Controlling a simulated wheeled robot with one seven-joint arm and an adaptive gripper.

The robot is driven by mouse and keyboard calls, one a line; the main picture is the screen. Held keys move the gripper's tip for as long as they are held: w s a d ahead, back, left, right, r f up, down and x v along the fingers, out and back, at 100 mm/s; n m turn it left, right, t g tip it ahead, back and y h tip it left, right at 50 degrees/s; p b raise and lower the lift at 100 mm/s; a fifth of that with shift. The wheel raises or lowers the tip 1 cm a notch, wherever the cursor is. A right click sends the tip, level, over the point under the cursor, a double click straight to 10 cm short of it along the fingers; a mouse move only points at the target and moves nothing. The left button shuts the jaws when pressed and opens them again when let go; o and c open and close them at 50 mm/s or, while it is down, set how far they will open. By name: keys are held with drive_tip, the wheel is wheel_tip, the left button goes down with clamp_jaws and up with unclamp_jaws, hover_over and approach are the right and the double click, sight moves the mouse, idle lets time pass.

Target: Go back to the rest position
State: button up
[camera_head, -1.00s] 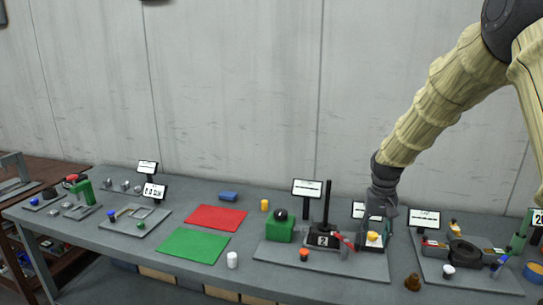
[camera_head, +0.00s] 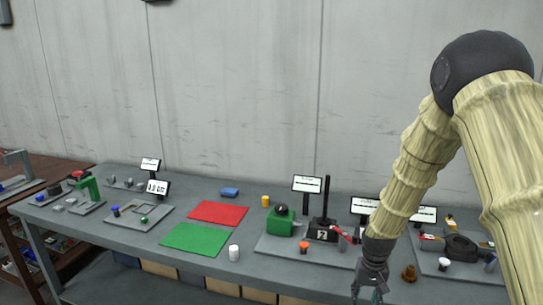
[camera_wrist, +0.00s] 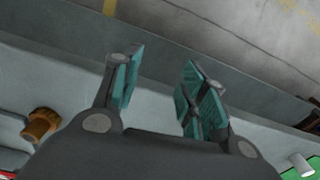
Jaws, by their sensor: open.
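My gripper (camera_head: 370,290) hangs at the front edge of the grey table (camera_head: 150,238) in the head view, in front of the station marked 2. In the wrist view its two teal-padded fingers (camera_wrist: 158,90) stand apart with nothing between them. The wrist view looks over the table edge toward the floor. My arm covers part of the stations at the right in the head view.
A brown knob-shaped piece (camera_head: 409,273) stands close to the right of my gripper. A black-posted device (camera_head: 323,228), an orange-topped piece (camera_head: 303,247) and a white cylinder (camera_head: 234,253) stand to its left. Red (camera_head: 218,212) and green (camera_head: 195,240) mats lie flat further left.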

drive_tip(key=s+a+f+n+b, duration=0.1)
drive_tip(key=s+a+f, duration=0.2)
drive_tip(key=s+f, duration=1.8)
drive_tip(key=s+a+f, duration=0.1)
drive_tip(key=s+f, duration=0.1)
drive_tip(key=s, duration=0.7)
drive_tip(key=s+a+f, duration=0.1)
drive_tip(key=s+f, duration=0.1)
drive_tip(key=s, duration=0.7)
drive_tip(key=shift+s+f+n+b, duration=0.15)
drive_tip(key=shift+s+n+b, duration=0.05)
drive_tip(key=shift+n+b, duration=0.2)
